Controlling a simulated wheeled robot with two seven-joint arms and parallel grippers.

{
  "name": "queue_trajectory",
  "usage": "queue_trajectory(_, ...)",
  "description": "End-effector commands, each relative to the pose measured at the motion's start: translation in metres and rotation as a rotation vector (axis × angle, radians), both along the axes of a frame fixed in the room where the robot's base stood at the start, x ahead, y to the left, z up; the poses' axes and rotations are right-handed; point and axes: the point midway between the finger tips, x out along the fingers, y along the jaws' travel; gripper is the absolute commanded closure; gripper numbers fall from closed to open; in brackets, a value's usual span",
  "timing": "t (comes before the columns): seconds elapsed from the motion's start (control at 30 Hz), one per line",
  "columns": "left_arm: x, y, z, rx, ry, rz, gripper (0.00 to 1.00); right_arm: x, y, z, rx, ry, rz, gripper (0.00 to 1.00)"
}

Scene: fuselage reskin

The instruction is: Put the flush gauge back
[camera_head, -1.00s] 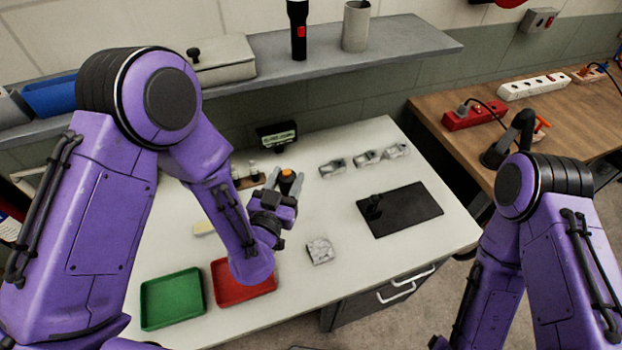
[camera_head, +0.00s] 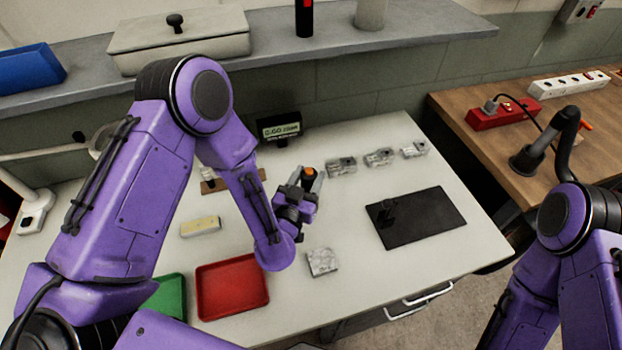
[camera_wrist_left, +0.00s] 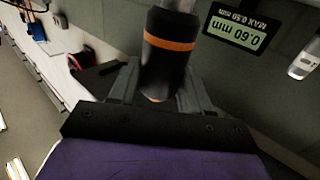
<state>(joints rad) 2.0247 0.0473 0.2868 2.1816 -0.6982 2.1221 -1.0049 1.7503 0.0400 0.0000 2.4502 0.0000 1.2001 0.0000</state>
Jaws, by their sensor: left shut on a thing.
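The flush gauge (camera_wrist_left: 168,55) is a dark cylinder with an orange band. My left gripper (camera_head: 308,182) is shut on it above the white table, and the orange part of the gauge shows between the fingers in the head view. In the left wrist view the gauge stands between the two fingers (camera_wrist_left: 155,95); its far end runs out of the picture. A small display (camera_head: 279,127) at the back of the table reads about 0.60 mm in the left wrist view (camera_wrist_left: 236,30). A small brown rack (camera_head: 233,182) stands left of my gripper, partly behind my arm. My right gripper is out of view.
Several grey metal blocks (camera_head: 379,157) line the back of the table. A black mat (camera_head: 416,217) lies at the right, a grey block (camera_head: 322,262) in front, red (camera_head: 232,287) and green (camera_head: 168,297) trays at the front left, and a yellowish block (camera_head: 201,227) behind them.

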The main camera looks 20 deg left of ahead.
Motion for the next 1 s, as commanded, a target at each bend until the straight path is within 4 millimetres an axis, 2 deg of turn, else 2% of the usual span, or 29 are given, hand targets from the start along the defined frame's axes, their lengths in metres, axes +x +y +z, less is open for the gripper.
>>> queue_trajectory(0.47,0.001,-0.002,-0.011,0.0,-0.001,-0.004,0.88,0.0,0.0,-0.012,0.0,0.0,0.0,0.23)
queue_trajectory(0.5,0.0,-0.002,-0.012,0.001,0.001,-0.005,0.39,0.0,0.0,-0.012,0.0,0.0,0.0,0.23)
queue_trajectory(0.53,0.0,-0.002,-0.012,0.001,0.001,-0.005,0.3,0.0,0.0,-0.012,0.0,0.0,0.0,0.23)
queue_trajectory(0.57,0.0,-0.002,-0.012,0.001,0.001,-0.005,0.27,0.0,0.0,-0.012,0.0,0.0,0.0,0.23)
queue_trajectory(0.83,0.001,-0.002,-0.01,0.0,0.0,-0.004,0.27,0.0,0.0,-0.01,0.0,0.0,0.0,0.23)
queue_trajectory(0.97,0.001,-0.002,0.006,-0.002,0.0,-0.003,0.27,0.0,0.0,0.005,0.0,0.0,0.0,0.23)
queue_trajectory(1.0,-0.001,-0.004,0.003,0.001,0.001,-0.008,0.27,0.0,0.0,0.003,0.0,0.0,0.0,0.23)
